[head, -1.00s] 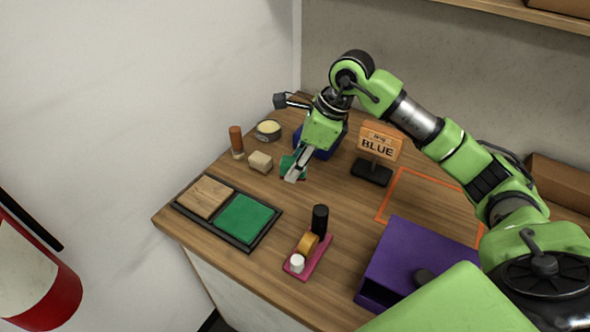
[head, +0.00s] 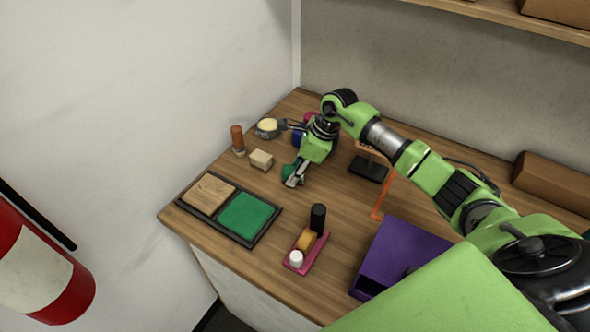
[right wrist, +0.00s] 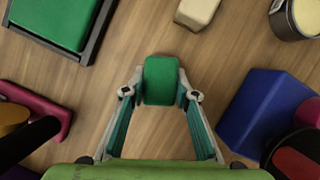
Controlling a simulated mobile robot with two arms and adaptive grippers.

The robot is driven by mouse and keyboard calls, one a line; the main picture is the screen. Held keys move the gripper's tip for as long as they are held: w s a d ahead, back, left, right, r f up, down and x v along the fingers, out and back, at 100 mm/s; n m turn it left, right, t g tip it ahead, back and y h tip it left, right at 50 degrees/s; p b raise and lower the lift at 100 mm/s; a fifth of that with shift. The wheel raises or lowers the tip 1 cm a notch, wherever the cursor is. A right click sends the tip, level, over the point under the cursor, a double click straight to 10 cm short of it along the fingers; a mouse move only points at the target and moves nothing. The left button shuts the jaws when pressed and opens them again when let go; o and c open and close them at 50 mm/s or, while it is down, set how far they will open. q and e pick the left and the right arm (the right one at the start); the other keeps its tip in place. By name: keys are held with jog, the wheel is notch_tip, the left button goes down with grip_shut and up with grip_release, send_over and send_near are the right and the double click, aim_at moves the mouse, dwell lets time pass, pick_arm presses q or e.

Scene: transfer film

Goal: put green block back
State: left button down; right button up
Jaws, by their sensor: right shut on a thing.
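My right gripper (head: 293,178) is over the table, right of and behind the two-pad tray. In the right wrist view, its two fingers (right wrist: 160,92) are shut on a small green block (right wrist: 160,72), which sits between the fingertips. In the head view the green block (head: 287,171) is partly hidden by the fingers. I cannot tell whether it touches the table. The dark tray (head: 228,234) holds a tan wooden pad (head: 208,193) and a green pad (head: 246,214). The green pad is bare. My left gripper is not in view.
A beige block (head: 261,159), brown cylinder (head: 237,138) and tin (head: 268,127) stand at the left edge. A blue block (right wrist: 262,108) is close beside the gripper. A pink holder (head: 308,258) and purple box (head: 405,252) stand in front. The sign's black base (head: 368,168) is at right.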

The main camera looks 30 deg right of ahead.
jog(key=shift+f, duration=0.1)
jog(key=shift+f, duration=0.15)
jog(key=o, duration=1)
jog(key=shift+r, duration=0.2)
jog(key=shift+r, duration=0.2)
jog(key=shift+b+v, duration=2)
jog(key=shift+v, duration=3.9)
